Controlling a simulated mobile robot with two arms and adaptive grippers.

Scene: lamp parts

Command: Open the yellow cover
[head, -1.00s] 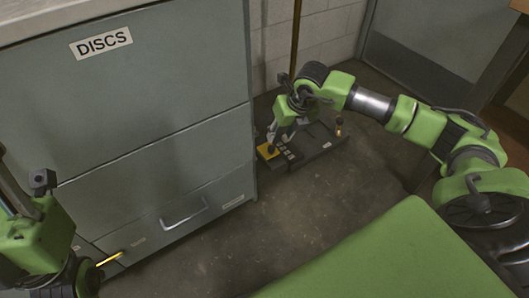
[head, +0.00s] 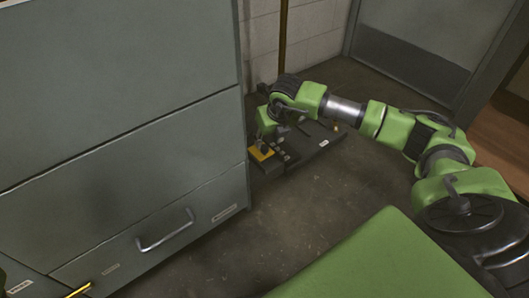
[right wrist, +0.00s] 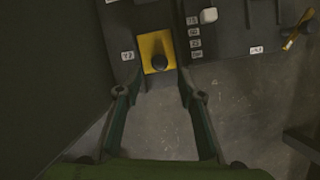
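The yellow cover (head: 261,153) is a small yellow square with a round black knob, set on a dark panel on the floor beside the grey cabinet. In the right wrist view the yellow cover (right wrist: 147,44) lies just beyond my fingertips, its knob toward its lower edge. My right gripper (right wrist: 158,76) is open, one finger on either side of the yellow square's near edge; I cannot tell whether they touch it. Nothing shows between the fingers. In the head view my right gripper partly hides the panel. My left gripper is not in view.
The dark panel (head: 312,138) carries white labels and a white switch (right wrist: 208,15). The grey cabinet (head: 130,160) with a drawer handle (head: 165,232) stands close on the left. A thin yellow rod (head: 80,290) shows bottom left. Floor in front is clear.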

